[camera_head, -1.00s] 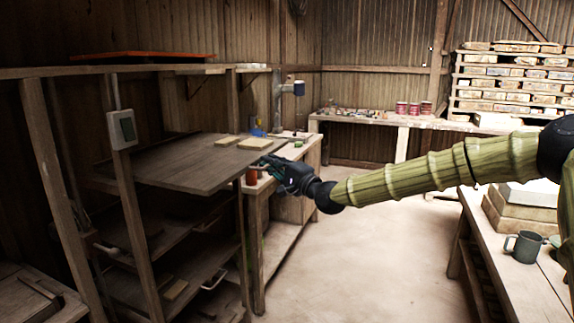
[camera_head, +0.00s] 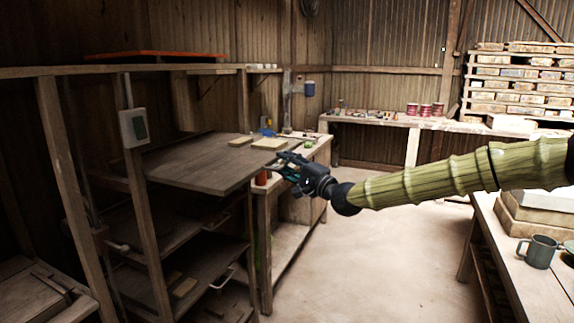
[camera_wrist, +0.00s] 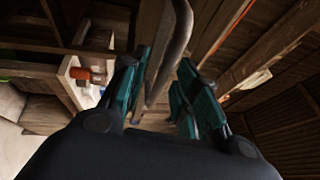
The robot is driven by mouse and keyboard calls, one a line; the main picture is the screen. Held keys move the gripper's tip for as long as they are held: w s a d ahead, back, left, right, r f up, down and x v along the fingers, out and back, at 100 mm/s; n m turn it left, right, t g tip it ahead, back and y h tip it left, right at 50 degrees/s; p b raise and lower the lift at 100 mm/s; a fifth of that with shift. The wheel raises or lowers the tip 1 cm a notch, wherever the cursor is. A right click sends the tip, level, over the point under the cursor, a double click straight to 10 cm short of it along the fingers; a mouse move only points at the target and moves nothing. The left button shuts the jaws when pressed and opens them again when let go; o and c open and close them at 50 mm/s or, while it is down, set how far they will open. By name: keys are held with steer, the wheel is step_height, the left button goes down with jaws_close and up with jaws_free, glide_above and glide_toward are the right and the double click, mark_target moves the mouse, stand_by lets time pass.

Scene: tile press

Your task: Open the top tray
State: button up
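The top tray (camera_head: 195,171) is a flat wooden board that juts out of the wooden rack. Two small pale tiles (camera_head: 268,143) lie on it. My gripper (camera_head: 280,163) is at the tray's outer right edge. In the wrist view, a curved metal handle (camera_wrist: 178,40) runs between the fingers of my gripper (camera_wrist: 163,78). Whether either finger touches the handle is unclear. The handle itself is hard to make out in the head view.
Lower trays with handles (camera_head: 222,278) sit under the top tray in the rack. A bench (camera_head: 310,155) stands just behind my gripper. A table with a grey mug (camera_head: 538,251) is at the right. The pale floor (camera_head: 380,265) between them is clear.

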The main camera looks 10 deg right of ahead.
steer(key=v, duration=1.2)
stand_by(0.3)
steer(key=s+a+f+n+g+h+p, duration=0.1)
steer(key=s+a+f+g, duration=0.15)
steer(key=f, duration=0.65)
steer(key=s+a+f+g+h+p, duration=0.15)
steer(key=a+f, duration=0.25)
steer(key=f, duration=0.6)
steer(key=s+f+n+g+h+p, duration=0.1)
steer(key=s+f+n+g+h, duration=0.15)
steer(key=s+f, duration=0.95)
steer(key=s+f+n+g+h+p, duration=0.1)
steer(key=s+f+n+g, duration=0.15)
steer(key=s+f, duration=0.9)
steer(key=s+d+f+n+g+h, duration=0.1)
steer(key=s+d+f, duration=0.3)
steer(key=s, duration=0.4)
steer(key=s+d+f+n+g+h+p, duration=0.1)
steer(key=s+d+f+n+g+h, duration=0.1)
steer(key=s, duration=0.7)
steer(key=s+d+f+n+g+h+p, duration=0.1)
steer(key=s+d+f+g+h, duration=0.2)
steer(key=s+d+f, duration=0.3)
steer(key=s+d, duration=0.1)
steer(key=s, duration=0.1)
steer(key=shift+s+d+n+g, duration=0.2)
steer(key=shift+s+n+g, duration=0.15)
steer(key=shift+n+g, duration=0.05)
